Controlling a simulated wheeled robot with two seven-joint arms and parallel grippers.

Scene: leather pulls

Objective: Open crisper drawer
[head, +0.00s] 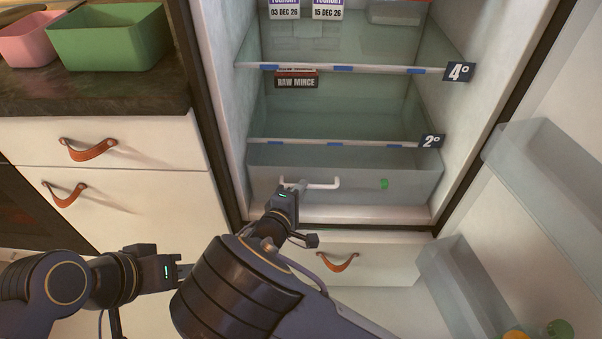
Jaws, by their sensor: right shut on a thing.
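The crisper drawer (410,185) is a translucent grey bin at the bottom of the open fridge, below the lowest glass shelf. It looks shut or nearly so. Its white bar handle (325,185) runs across the middle of the front. My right gripper (297,188) is shut on the left part of this handle, and its fingers cover that end. My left gripper (183,271) hangs at the lower left, well away from the drawer, in front of the white cabinet. Its fingertips are too small and dark to show whether they are open.
The fridge door with clear bins (545,165) stands open at the right. Glass shelves labelled 4° (459,72) and 2° (431,141) lie above the drawer. Cabinet drawers with leather pulls (88,150) are at the left. A green tub (110,40) and pink tub (30,40) stand on the counter.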

